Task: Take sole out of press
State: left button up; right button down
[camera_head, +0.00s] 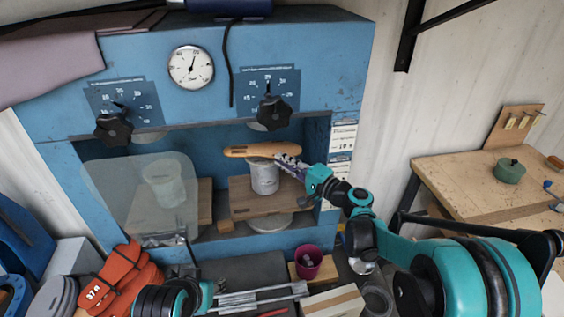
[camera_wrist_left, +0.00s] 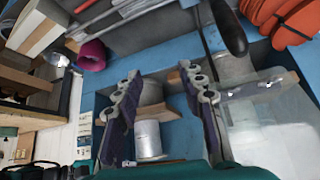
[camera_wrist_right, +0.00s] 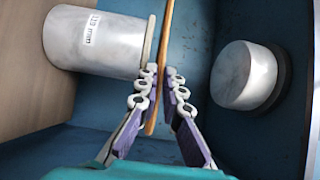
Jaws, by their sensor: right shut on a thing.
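The tan sole (camera_head: 262,150) is in the right bay of the blue press (camera_head: 70,185), just above a pale metal cylinder (camera_head: 264,178). My right gripper (camera_head: 285,160) is shut on the sole's edge. In the right wrist view, the sole (camera_wrist_right: 166,40) shows edge-on between the fingertips (camera_wrist_right: 162,72), between the labelled cylinder (camera_wrist_right: 95,42) and the upper ram (camera_wrist_right: 245,75). It looks slightly apart from the cylinder, but contact is hard to judge. My left gripper (camera_wrist_left: 160,72) is open and empty in the left wrist view; its fingers are not clear in the head view.
A clear shield (camera_head: 125,195) covers the left bay; the right bay is open at the front. Orange soles (camera_head: 122,270), a magenta cup (camera_head: 308,262) and metal rods (camera_head: 250,297) lie in front. A wooden table (camera_head: 450,175) stands at right.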

notch_tip(320, 180, up, 6)
jog(key=p, duration=0.2)
jog(key=s+d, duration=0.2)
jog(key=s, duration=0.7)
jog(key=s+d+p, duration=0.1)
jog(key=s+d, duration=0.1)
jog(key=s, duration=0.8)
jog(key=shift+s+f, duration=0.15)
